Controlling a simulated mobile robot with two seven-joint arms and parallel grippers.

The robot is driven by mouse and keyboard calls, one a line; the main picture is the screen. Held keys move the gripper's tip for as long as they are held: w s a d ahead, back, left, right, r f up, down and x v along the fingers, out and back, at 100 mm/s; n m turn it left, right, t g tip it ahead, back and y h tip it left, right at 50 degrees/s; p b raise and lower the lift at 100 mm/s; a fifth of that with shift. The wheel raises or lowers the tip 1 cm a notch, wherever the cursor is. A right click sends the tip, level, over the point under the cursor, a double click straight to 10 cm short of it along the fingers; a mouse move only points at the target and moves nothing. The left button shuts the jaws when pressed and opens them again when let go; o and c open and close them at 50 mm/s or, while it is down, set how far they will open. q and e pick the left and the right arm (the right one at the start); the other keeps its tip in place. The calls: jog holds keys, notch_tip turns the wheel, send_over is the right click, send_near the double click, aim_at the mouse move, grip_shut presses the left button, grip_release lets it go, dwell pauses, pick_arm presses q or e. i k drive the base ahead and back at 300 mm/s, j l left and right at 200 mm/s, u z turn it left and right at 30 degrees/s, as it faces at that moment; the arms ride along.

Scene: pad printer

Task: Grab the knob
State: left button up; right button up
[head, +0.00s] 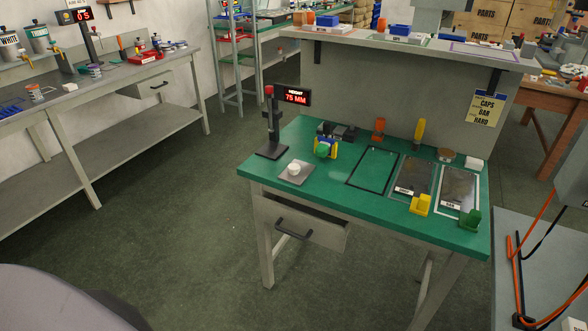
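The green-topped workbench (330,202) stands right of centre. A small white round piece (293,169) sits on a grey square plate (296,178) near its left front edge. It is the most knob-like thing that I see, but I cannot tell for sure that it is the knob. A small blue, yellow and green item (325,149) stands just behind and right of it. Neither of my grippers is in view, and nothing is seen touching these pieces.
A height gauge (271,125) with a red "75 MM" display (296,96) stands at the bench's left. Dark panels (460,185), a yellow block (420,205) and a green block (470,220) are at the right. The drawer (300,225) sticks out slightly. Open floor (180,240) lies left.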

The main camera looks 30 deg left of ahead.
aim_at(293, 168)
jog(key=i+j, duration=0.9)
jog(key=j, duration=0.2)
jog(key=j+u, duration=0.05)
